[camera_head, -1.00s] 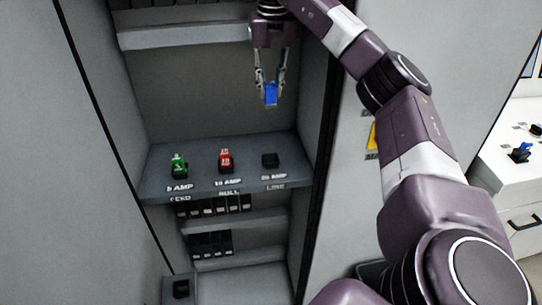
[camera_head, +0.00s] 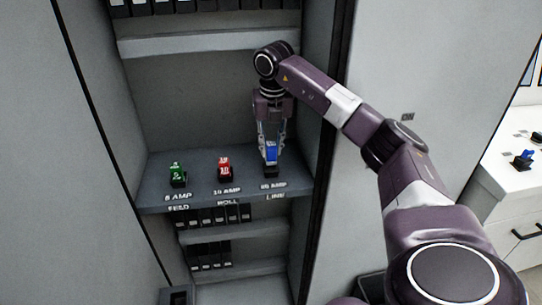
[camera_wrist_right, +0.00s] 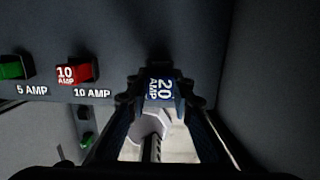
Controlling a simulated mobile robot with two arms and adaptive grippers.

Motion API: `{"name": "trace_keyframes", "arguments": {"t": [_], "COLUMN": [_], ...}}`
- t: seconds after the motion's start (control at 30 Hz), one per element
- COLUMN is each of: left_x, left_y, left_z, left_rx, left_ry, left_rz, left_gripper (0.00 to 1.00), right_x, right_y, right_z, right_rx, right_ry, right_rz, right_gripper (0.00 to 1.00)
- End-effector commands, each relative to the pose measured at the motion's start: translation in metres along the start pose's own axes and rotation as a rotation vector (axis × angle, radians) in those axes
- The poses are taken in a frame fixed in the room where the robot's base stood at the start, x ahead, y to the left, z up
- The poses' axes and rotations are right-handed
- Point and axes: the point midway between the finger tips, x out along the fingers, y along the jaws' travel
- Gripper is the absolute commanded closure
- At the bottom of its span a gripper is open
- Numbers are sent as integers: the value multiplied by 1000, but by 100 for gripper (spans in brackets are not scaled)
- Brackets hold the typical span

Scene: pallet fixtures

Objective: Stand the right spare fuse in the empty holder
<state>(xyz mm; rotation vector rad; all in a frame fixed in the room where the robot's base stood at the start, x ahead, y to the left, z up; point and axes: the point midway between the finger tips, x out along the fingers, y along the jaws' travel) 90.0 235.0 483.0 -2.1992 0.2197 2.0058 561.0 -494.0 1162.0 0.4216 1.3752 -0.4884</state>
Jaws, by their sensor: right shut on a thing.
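The blue fuse (camera_head: 271,152), marked 20 AMP in the right wrist view (camera_wrist_right: 161,88), is upright between the fingers of my right gripper (camera_head: 271,150). The gripper is shut on it. The fuse is at the black 20 AMP LINE holder (camera_head: 270,171), at the right end of the grey shelf. Its lower end meets the holder in the head view; I cannot tell how deep it sits. The fingers hide part of the holder. My left gripper is out of view.
A green fuse (camera_head: 177,171) stands at 5 AMP FEED and a red fuse (camera_head: 224,166) at 10 AMP ROLL on the same shelf (camera_head: 200,190). The cabinet's right wall is close to my gripper. Another blue fuse (camera_head: 523,156) is on the white counter (camera_head: 505,185) at right.

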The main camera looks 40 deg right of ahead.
Motion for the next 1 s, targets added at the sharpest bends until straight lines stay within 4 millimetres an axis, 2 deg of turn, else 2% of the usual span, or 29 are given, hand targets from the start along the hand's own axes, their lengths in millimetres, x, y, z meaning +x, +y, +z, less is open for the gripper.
{"name": "trace_keyframes", "arguments": {"t": [0.3,0.67,0.7,0.83,1.0], "left_x": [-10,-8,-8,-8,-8], "left_y": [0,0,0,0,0], "left_z": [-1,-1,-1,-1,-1], "left_rx": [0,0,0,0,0], "left_ry": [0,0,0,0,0], "left_rz": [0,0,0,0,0], "left_gripper": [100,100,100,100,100], "right_x": [36,41,41,40,40], "right_y": [0,0,0,0,0], "right_z": [-6,-7,-7,-7,-7], "right_rx": [-1,-1,-1,-1,-1], "right_ry": [1,1,1,1,1], "right_rz": [-1,0,0,0,0], "right_gripper": [100,100,77,62,61]}}
